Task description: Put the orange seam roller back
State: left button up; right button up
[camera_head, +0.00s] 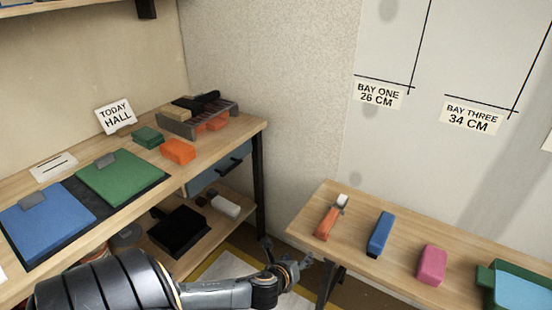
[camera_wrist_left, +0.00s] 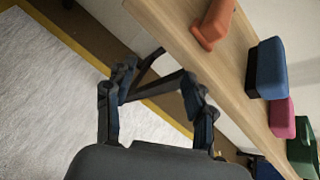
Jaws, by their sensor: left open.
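The orange seam roller (camera_head: 328,221), an orange handle with a pale metal end, lies at the left end of the right-hand wooden bench (camera_head: 306,229). An orange piece (camera_wrist_left: 213,24), which looks like its handle, shows at the top of the left wrist view, cut off by the frame edge. My left gripper (camera_head: 291,266) is open and empty, left of the bench end and apart from the roller. In the left wrist view, the spread fingers (camera_wrist_left: 158,95) have nothing between them. My right gripper is not in view.
A blue block (camera_head: 380,234), a pink block (camera_head: 432,265) and a green-rimmed tray (camera_head: 487,273) stand along the same bench. The left workbench (camera_head: 222,143) holds a divided rack (camera_head: 170,127), an orange block (camera_head: 178,151), and blue and green pads. A gap separates the benches.

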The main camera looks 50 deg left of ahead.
pick_arm(q)
jog(key=s+d+f+n+g+h, duration=0.1)
jog(key=s+d+f+n+g, duration=0.2)
jog(key=s+f+n, duration=0.55)
jog(key=s+d+f+n+g, duration=0.3)
jog(key=s+f+n, duration=0.25)
jog(key=f, duration=0.55)
jog(key=s+d+f+n+g+h, duration=0.2)
jog(key=s+d+f+n+g, duration=0.1)
jog(key=s+d+f+n, duration=0.6)
jog(key=s+n, duration=0.2)
jog(key=shift+s+d+h, duration=0.2)
jog(key=shift+s+h, duration=0.15)
jog(key=shift+h, duration=0.05)
jog(key=s+a+r+p, duration=0.1)
jog(key=s+r+p, duration=0.1)
jog(key=s+p, duration=0.4)
jog(key=s+a+r+g+p, duration=0.1)
jog(key=s+r+p, duration=0.2)
jog(key=s+p, duration=0.3)
jog(key=shift+s+a+p, duration=0.25)
jog(key=shift+s+p, duration=0.1)
jog(key=shift+p, duration=0.85)
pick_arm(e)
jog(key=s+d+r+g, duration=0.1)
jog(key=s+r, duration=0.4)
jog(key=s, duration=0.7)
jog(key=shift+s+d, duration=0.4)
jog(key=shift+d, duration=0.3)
